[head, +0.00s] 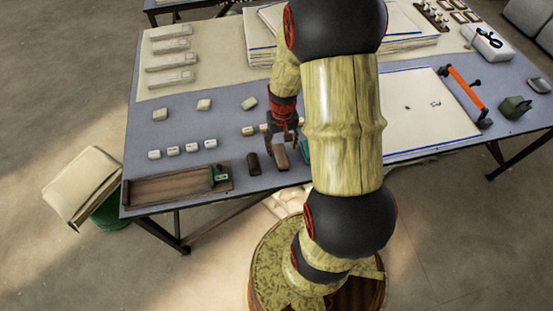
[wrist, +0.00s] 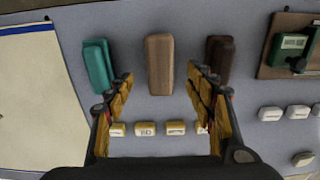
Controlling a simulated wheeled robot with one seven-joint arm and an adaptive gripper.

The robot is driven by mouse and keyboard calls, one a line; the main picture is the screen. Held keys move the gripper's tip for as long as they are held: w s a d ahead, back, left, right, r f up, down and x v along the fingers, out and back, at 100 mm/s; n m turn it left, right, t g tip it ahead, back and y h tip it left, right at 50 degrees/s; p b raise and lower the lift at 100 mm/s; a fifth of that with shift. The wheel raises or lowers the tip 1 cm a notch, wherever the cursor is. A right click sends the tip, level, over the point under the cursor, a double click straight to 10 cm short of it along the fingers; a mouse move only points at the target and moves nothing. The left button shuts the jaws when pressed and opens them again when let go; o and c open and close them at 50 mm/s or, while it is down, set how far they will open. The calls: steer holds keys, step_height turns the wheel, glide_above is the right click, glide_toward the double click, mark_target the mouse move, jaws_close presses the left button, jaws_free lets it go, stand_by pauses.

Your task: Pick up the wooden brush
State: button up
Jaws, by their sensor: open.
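The wooden brush appears to be the light brown block (wrist: 160,63) lying in the middle of a row of three in the wrist view. In the head view it is the brown block (head: 281,156) just below my gripper (head: 283,138). A teal block (wrist: 98,66) lies on one side of it and a dark brown block (wrist: 219,60) on the other. In the wrist view my gripper (wrist: 160,76) is open and empty, its fingers spread to either side of the brush's near end. I cannot tell how high the fingertips are above the table.
Several small labelled yellow blocks (wrist: 146,129) lie between and below the fingers. A wooden tray (head: 160,188) with a green device (head: 219,175) sits at the front left of the table (head: 215,125). A white sheet (head: 415,125) lies to the right of my arm.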

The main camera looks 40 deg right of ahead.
mark_target(281, 154)
step_height(281, 154, down, 7)
steer(key=b, duration=0.3)
steer(key=shift+w+r, duration=0.1)
steer(key=shift+c, duration=0.8)
steer(key=c, duration=1.1)
steer(key=shift+c, duration=0.3)
